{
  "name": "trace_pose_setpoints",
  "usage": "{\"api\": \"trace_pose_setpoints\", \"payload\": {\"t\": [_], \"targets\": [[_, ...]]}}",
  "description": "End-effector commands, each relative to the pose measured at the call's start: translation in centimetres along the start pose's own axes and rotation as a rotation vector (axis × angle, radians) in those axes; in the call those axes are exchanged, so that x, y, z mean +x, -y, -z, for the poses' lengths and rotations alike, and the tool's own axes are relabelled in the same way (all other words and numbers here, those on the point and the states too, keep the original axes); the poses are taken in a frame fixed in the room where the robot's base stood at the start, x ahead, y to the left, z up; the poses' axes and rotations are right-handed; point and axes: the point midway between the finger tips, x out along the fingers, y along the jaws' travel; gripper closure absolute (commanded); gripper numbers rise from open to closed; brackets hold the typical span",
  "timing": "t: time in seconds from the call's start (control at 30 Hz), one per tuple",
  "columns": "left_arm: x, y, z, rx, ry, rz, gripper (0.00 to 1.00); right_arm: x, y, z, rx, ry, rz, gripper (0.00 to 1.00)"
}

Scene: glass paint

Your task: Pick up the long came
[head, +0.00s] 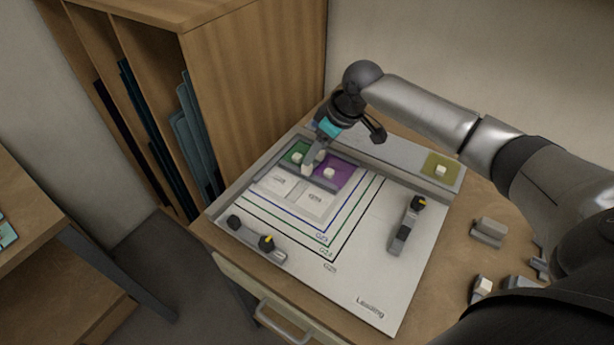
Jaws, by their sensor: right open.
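My right gripper (343,146) reaches in from the right and is open above the upper part of the white leading board (375,290). One dark finger spreads to the right; the other side is over the glass pieces. A green glass piece (296,152) and a purple glass piece (343,172) lie below it, each with a small pale block. A grey strip (322,182) runs along their near edge, partly hidden by the gripper. I cannot tell surely whether this is the long came, or whether the gripper touches it. My left gripper is not in view.
Grey bars with dark and yellow knobs lie at the board's right (404,232) and front left (258,241). An olive glass piece (440,167) lies at the back right. Small grey blocks (489,232) are on the table at right. A wooden rack (250,80) stands behind left.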

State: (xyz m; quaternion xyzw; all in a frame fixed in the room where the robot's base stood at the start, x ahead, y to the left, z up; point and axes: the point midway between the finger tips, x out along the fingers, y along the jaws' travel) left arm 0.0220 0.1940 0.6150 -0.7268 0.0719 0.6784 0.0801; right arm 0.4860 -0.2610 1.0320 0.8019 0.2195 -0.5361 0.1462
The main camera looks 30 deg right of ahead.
Motion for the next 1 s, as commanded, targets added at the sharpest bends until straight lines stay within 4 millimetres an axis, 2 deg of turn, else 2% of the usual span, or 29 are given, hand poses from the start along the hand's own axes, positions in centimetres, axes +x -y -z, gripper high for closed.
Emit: {"api": "trace_pose_setpoints", "payload": {"t": [0.2,0.4,0.5,0.8,1.0], "targets": [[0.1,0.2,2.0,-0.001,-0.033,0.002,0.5,1.5,0.2,-0.1,0.0,0.001,0.001,0.38],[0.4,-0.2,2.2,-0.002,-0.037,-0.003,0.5,4.6,0.5,-0.2,0.001,0.001,0.001,0.38],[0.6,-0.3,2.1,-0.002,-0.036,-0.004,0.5,5.5,0.4,-0.2,0.001,0.0,0.0,0.38],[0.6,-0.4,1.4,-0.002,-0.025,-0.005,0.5,5.8,0.4,-0.2,-0.001,0.0,-0.002,0.38],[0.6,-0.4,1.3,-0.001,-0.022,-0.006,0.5,5.8,0.4,-0.2,-0.001,0.0,-0.001,0.6]]}}
